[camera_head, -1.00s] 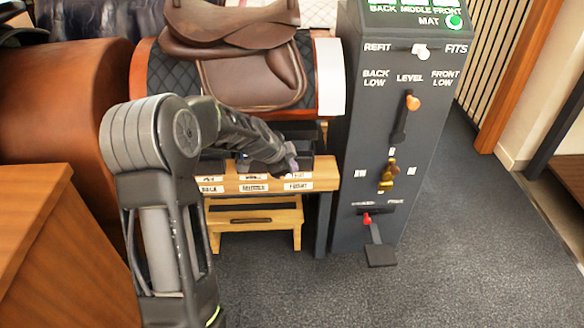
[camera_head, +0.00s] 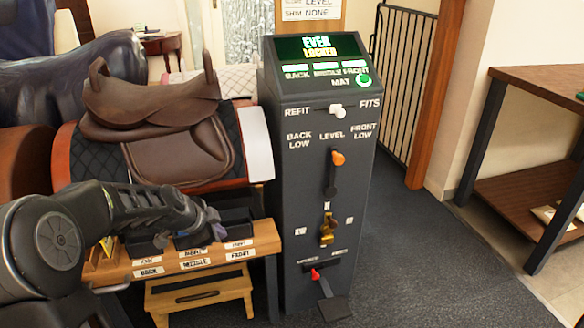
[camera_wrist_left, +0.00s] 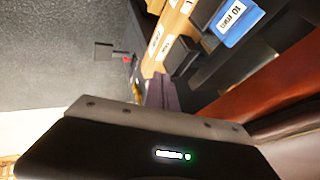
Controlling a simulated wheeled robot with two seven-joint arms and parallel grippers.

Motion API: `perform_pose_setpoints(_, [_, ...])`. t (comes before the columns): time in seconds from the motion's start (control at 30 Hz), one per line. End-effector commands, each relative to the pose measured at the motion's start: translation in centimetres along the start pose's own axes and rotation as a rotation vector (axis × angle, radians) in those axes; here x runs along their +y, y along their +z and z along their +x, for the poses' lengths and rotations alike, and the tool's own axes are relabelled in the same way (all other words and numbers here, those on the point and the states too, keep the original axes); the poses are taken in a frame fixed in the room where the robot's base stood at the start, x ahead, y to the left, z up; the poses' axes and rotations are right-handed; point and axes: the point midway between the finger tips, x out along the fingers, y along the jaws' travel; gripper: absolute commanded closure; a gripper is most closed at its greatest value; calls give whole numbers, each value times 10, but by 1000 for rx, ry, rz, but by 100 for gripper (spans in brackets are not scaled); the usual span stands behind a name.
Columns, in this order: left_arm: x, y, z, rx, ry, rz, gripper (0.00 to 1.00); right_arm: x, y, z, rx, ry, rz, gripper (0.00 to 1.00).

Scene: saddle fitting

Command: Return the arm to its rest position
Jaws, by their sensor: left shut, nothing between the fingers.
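My left arm comes in from the left in the head view. Its gripper (camera_head: 213,222) is shut and empty, low over the dark trays (camera_head: 236,225) on the wooden bench (camera_head: 262,236). In the left wrist view its closed fingers (camera_wrist_left: 162,92) point toward the bench edge (camera_wrist_left: 172,35). A brown saddle (camera_head: 165,120) sits on a dark quilted pad (camera_head: 92,168) behind the arm. My right gripper is not in view.
A dark console (camera_head: 290,190) with levers and a screen (camera_head: 318,47) reading "EVEN LOCKED" stands right of the bench. A wooden step stool (camera_head: 200,293) is below. Grey floor (camera_head: 425,260) is free to the right, before a wooden table (camera_head: 515,80).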

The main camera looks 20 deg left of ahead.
Motion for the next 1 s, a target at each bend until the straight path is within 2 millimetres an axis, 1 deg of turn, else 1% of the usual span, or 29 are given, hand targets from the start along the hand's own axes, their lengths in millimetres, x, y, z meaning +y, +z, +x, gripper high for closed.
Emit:
perform_pose_setpoints(0.17, [0, 0, 0, 0, -1, -21, 100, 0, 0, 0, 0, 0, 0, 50])
perform_pose_setpoints(0.27, [-4, 0, 0, 0, -18, -97, 100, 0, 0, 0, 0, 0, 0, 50])
perform_pose_setpoints(0.33, [-11, 1, 0, 0, -48, -192, 100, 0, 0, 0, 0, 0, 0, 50])
perform_pose_setpoints(0.4, [-12, 4, 3, 0, -79, -319, 100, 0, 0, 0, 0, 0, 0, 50])
perform_pose_setpoints(0.47, [-2, 4, 13, 1, -93, -444, 100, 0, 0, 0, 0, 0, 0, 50])
perform_pose_setpoints(0.53, [27, 3, 38, -7, -82, -601, 100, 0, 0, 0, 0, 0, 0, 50])
perform_pose_setpoints(0.57, [46, 2, 51, -14, -67, -670, 100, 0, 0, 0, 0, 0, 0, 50])
perform_pose_setpoints(0.6, [75, 0, 69, -25, -42, -757, 100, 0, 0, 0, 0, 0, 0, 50])
perform_pose_setpoints(0.63, [97, -2, 81, -35, -21, -815, 100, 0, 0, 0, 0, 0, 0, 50])
perform_pose_setpoints(0.67, [121, -3, 92, -47, 2, -867, 100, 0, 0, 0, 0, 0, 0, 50])
perform_pose_setpoints(0.7, [151, -4, 104, -64, 33, -928, 100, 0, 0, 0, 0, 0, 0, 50])
perform_pose_setpoints(0.73, [175, -5, 112, -78, 58, -968, 100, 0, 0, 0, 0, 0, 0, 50])
perform_pose_setpoints(0.77, [200, -5, 118, -96, 84, -1004, 100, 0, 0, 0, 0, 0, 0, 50])
perform_pose_setpoints(0.8, [232, -5, 125, -120, 120, -1048, 100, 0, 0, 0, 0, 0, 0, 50])
perform_pose_setpoints(0.87, [280, -4, 130, -161, 175, -1099, 100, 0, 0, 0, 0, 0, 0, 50])
perform_pose_setpoints(0.9, [310, -3, 131, -187, 211, -1121, 100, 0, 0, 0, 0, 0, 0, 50])
perform_pose_setpoints(0.97, [350, -1, 130, -228, 261, -1142, 100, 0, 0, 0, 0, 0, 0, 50])
perform_pose_setpoints(1.0, [374, 1, 128, -254, 292, -1146, 100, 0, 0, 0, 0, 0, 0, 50])
